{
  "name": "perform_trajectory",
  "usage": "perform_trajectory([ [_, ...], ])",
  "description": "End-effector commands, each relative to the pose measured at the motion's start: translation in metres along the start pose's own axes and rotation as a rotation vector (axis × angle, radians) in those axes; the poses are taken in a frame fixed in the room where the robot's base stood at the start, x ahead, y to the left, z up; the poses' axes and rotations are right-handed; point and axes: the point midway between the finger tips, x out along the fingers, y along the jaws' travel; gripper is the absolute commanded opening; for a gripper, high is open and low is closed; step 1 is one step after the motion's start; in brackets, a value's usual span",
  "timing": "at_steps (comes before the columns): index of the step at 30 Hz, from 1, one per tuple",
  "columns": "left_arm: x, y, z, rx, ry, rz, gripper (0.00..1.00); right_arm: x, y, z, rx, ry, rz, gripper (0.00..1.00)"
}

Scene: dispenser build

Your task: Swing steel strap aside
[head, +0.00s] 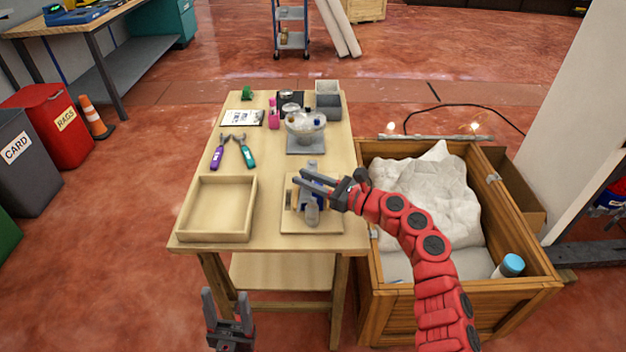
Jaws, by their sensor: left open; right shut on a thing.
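A light wooden board (297,224) lies at the front right of the table. A small fixture with a blue part (322,197) stands on it. A grey, round-ended steel strap (312,211) shows upright in the picture at this fixture, its middle covered by my gripper. My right gripper (308,181) reaches in from the right, its dark fingers over the board and shut on what looks like the strap. The exact contact is hidden. My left gripper (228,306) is open and empty, low in front of the table, away from the fixture.
An empty wooden tray (217,235) sits left of the board. Purple pliers (216,155) and green pliers (246,155) lie behind it. A glass bowl (306,125) on a grey stand is further back. A wooden crate (470,305) with white wrapping adjoins the table's right side.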

Motion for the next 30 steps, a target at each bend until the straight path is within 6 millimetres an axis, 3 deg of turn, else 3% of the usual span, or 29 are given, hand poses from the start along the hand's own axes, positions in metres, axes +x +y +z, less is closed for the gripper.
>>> perform_trajectory([
  [4, 0.0, 0.0, 0.0, 0.0, 0.0, 0.0, 0.59, -0.001, -0.001, 0.0, 0.001, 0.0, -0.001, 0.0],
  [5, 0.0, 0.0, 0.0, 0.0, 0.0, 0.0, 0.59, -0.001, -0.001, 0.0, 0.001, 0.0, -0.001, 0.32],
  [9, 0.0, 0.0, 0.0, 0.0, 0.0, 0.0, 0.59, -0.001, 0.0, 0.0, 0.001, 0.0, 0.0, 0.56],
  [20, 0.0, 0.0, 0.0, 0.0, 0.0, 0.0, 0.59, -0.005, -0.001, -0.001, 0.0, 0.001, 0.0, 0.56],
  [26, -0.003, 0.0, 0.001, 0.0, 0.0, 0.0, 0.59, -0.039, -0.001, -0.003, 0.001, 0.004, -0.002, 0.56],
  [30, -0.006, 0.0, 0.001, 0.0, 0.0, 0.0, 0.59, -0.077, -0.002, -0.004, 0.001, 0.005, -0.004, 0.56],
])
